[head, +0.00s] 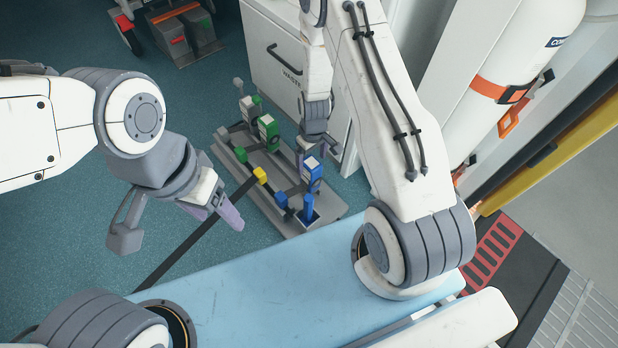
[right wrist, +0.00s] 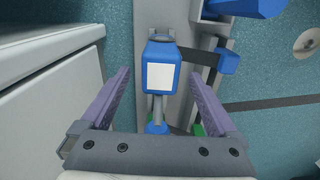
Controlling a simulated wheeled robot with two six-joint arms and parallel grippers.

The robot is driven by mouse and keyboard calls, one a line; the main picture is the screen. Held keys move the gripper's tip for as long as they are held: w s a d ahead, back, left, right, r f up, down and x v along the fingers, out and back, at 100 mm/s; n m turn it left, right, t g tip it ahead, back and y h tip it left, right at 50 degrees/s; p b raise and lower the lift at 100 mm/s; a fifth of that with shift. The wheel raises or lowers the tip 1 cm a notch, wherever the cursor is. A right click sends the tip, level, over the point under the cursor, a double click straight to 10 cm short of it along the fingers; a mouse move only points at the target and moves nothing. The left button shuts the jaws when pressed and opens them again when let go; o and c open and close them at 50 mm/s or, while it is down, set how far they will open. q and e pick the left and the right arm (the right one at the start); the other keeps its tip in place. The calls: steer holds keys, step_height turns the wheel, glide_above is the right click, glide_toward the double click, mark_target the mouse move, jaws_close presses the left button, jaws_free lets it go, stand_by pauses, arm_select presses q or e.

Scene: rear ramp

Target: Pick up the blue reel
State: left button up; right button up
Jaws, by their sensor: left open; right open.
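The blue reel (head: 312,172) is a blue block with a white label, on a grey rack (head: 264,196) standing on the floor. It also shows in the right wrist view (right wrist: 161,75), between the purple finger pads. My right gripper (head: 319,147) is open and points down just above the reel in the head view. Its fingers (right wrist: 160,103) lie on either side of the reel with gaps visible; I see no contact. My left gripper (head: 178,226) is open and empty, left of the rack.
Green reels (head: 268,128) and a blue post (head: 309,208) share the rack. A white waste cabinet (head: 285,50) stands close behind it. A dark strap (head: 205,228) runs across the floor to the rack. A light blue surface (head: 270,285) fills the foreground.

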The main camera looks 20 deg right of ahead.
step_height(320, 180, down, 3)
steer(key=shift+r+b, duration=0.2)
steer(key=shift+b, duration=0.25)
arm_select(q)
steer(key=shift+f, duration=0.8)
arm_select(e)
steer(key=shift+r, duration=0.1)
jaws_close()
steer(key=shift+r, duration=0.1)
